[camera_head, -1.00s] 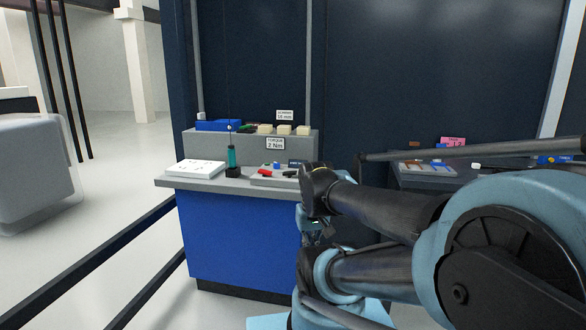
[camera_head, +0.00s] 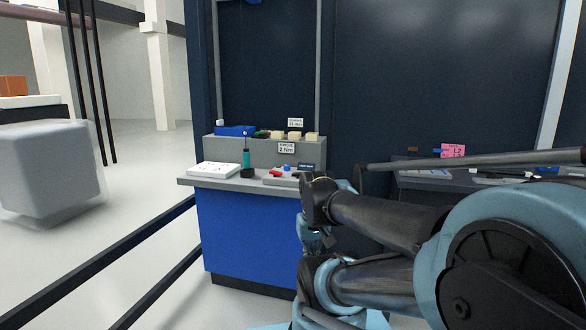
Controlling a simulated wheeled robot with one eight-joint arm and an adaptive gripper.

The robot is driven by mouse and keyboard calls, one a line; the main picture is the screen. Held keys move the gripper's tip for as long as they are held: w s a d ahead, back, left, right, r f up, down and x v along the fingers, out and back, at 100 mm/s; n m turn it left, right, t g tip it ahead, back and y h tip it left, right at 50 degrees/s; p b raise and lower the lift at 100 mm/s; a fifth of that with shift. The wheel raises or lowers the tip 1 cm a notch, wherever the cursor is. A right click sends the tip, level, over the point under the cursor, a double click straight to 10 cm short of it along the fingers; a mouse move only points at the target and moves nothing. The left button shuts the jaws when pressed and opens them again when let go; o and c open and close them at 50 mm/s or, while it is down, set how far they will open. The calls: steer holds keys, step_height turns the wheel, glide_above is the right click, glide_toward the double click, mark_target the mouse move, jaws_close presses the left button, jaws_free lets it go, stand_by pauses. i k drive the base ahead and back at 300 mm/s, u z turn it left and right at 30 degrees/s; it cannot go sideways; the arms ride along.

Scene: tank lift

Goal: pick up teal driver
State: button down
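The teal driver (camera_head: 246,158) stands upright in a small black holder (camera_head: 247,173) on the grey top of the blue workbench (camera_head: 243,235). Its thin shaft points up, with a small tip at the top. My arm fills the right side of the view, folded. Part of its end (camera_head: 318,205) shows in front of the bench's right edge, to the right of the driver and well apart from it. My gripper's fingers cannot be made out, so its opening is unclear.
A white tray (camera_head: 215,169) lies left of the driver. A grey tray (camera_head: 283,181) with red and blue items lies right of it. A raised shelf behind carries a blue bin (camera_head: 236,130) and several cream blocks. Black rails (camera_head: 110,264) run along the floor at left.

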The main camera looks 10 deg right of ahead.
mark_target(247, 153)
steer(key=u, duration=0.1)
steer(key=i, duration=1)
steer(key=z, duration=0.45)
